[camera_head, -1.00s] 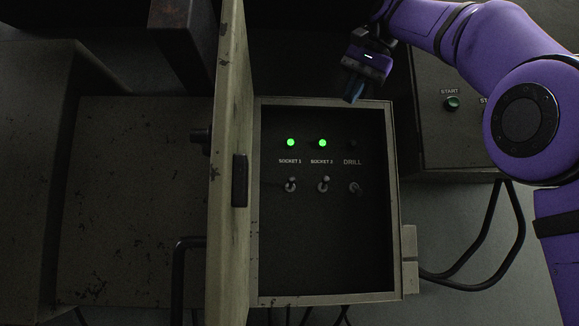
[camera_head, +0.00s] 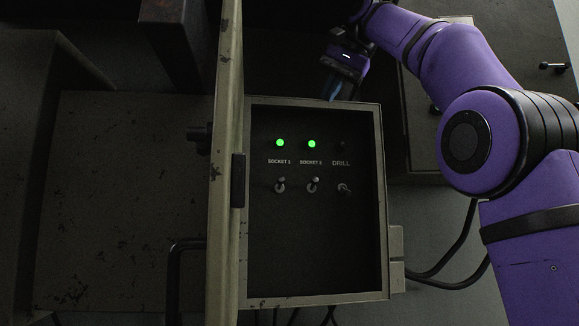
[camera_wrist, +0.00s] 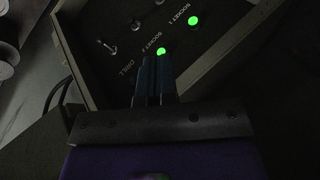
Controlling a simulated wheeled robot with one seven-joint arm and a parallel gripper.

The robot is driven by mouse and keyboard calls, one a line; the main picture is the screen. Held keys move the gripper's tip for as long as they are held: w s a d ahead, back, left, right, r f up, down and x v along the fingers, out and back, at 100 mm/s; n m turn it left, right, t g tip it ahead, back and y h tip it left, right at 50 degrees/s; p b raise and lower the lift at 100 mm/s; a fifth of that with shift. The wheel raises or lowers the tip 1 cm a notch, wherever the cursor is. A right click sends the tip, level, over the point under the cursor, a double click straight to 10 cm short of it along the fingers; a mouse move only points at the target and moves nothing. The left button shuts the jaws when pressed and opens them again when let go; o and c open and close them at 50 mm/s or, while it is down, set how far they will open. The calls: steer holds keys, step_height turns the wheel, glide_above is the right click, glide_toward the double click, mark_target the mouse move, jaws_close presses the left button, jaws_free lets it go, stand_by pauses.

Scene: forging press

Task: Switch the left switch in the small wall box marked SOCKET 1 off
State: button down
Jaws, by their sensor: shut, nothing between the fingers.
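The small wall box (camera_head: 314,299) stands open in the head view. Its SOCKET 1 switch (camera_head: 280,186) is the leftmost of three toggles, its lever tilted up, under a lit green lamp (camera_head: 280,143). The SOCKET 2 switch (camera_head: 312,185) looks the same, with its own lit green lamp (camera_head: 312,144). The DRILL switch (camera_head: 344,189) is at the right, its lamp dark. My gripper (camera_head: 331,97) is shut and empty at the box's top edge. In the wrist view its fingers (camera_wrist: 154,66) point at the panel, and the SOCKET 1 switch (camera_wrist: 159,2) is at the top edge.
The open box door (camera_head: 229,200) stands out on the left, with a dark latch (camera_head: 238,180) on its edge. Another box (camera_head: 425,150) is at the right, partly behind my arm. Cables (camera_head: 445,268) hang at lower right. The space before the panel is free.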

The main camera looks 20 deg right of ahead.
mark_target(284, 177)
steer(key=x, duration=1.9)
steer(key=shift+s+a+f+n+t, duration=0.1)
steer(key=shift+s+f+n+t, duration=0.3)
steer(key=shift+t, duration=0.6)
steer(key=f+t, duration=0.1)
steer(key=s+f+t, duration=0.1)
steer(key=t, duration=0.1)
steer(key=shift+s+a+f+n+t, duration=0.1)
steer(key=shift+s+f+n+t, duration=0.1)
steer(key=shift+f+n+t, duration=0.15)
steer(key=shift+f, duration=0.1)
steer(key=shift+r, duration=0.25)
